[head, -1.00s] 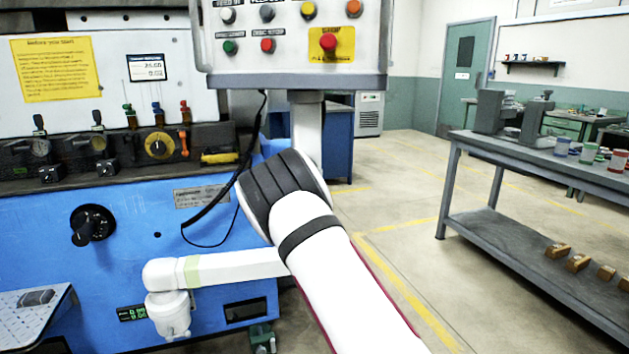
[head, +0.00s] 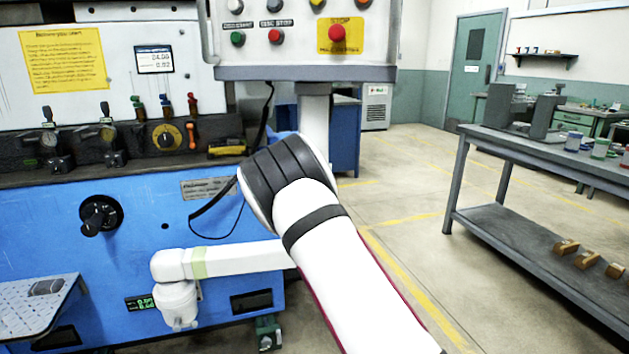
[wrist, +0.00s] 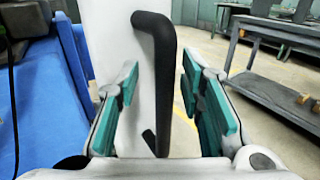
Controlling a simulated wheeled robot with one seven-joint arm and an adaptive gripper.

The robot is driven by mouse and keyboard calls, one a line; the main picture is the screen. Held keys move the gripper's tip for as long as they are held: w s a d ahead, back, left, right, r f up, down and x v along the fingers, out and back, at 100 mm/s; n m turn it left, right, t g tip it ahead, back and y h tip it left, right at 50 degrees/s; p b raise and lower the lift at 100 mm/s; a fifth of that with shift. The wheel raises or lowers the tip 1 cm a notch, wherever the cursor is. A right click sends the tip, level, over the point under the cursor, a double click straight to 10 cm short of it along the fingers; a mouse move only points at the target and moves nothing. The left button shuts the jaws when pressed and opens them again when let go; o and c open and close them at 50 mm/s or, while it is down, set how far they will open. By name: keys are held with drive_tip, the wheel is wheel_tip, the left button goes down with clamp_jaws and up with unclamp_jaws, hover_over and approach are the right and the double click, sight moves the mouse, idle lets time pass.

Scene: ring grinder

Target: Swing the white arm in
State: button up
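A white horizontal arm (head: 232,260) with a pale green band stands in front of the blue machine. Its left end carries a white cylinder (head: 178,305); its right end passes behind my own arm. A white post (head: 314,125) drops from the control box; whether it joins the horizontal arm is hidden. In the wrist view, a black bar handle (wrist: 163,75) stands upright on a white surface (wrist: 116,60). My gripper (wrist: 160,78) is open, one teal-padded finger on each side of the handle, with gaps showing. The head view hides my gripper behind my arm.
The control box (head: 305,73) with coloured buttons hangs above my arm. The blue machine (head: 130,215) fills the left, with a perforated tray (head: 35,310) at lower left. A grey workbench (head: 500,140) stands at the right. Floor between is clear.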

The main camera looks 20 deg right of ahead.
drive_tip(key=v, duration=1)
drive_tip(key=shift+s, duration=0.2)
